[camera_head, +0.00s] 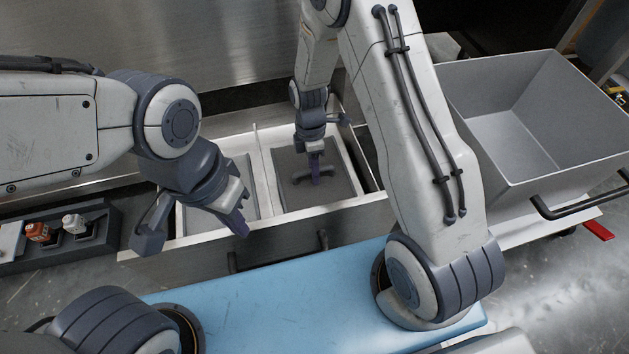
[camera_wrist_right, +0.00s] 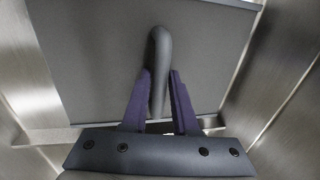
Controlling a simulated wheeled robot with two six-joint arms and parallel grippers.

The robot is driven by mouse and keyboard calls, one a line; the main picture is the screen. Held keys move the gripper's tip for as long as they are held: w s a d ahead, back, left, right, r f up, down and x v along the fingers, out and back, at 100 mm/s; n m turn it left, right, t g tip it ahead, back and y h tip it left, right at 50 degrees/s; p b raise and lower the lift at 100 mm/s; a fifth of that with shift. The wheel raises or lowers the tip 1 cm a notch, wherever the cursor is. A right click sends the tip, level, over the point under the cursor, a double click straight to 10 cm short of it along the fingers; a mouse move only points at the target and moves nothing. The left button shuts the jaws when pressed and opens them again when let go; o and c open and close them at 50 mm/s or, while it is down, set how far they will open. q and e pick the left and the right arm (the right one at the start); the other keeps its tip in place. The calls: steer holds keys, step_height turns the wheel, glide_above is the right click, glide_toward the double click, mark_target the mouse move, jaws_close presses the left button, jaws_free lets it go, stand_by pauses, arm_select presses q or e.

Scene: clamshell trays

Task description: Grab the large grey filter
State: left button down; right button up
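The large grey filter (camera_head: 340,183) lies flat in the right compartment of a metal bin, and a dark grey handle stands up from it. In the right wrist view the filter (camera_wrist_right: 95,60) fills the upper middle, with its rounded handle (camera_wrist_right: 158,55) between my purple fingers. My right gripper (camera_head: 314,176) points down over the filter; in the wrist view its fingers (camera_wrist_right: 159,85) straddle the handle closely. A narrow gap shows beside the right finger, and I cannot tell whether both fingers press on it. My left gripper (camera_head: 195,232) is open and empty above the bin's front-left edge.
The metal bin (camera_head: 180,251) has raised walls and a divider (camera_head: 264,170); its left compartment is partly hidden by my left gripper. A large grey box (camera_head: 540,125) stands at right. A dark rack with small bottles (camera_head: 75,223) is at left. A blue surface (camera_head: 300,300) lies in front.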

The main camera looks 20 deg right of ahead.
jaws_close()
stand_by(1.3)
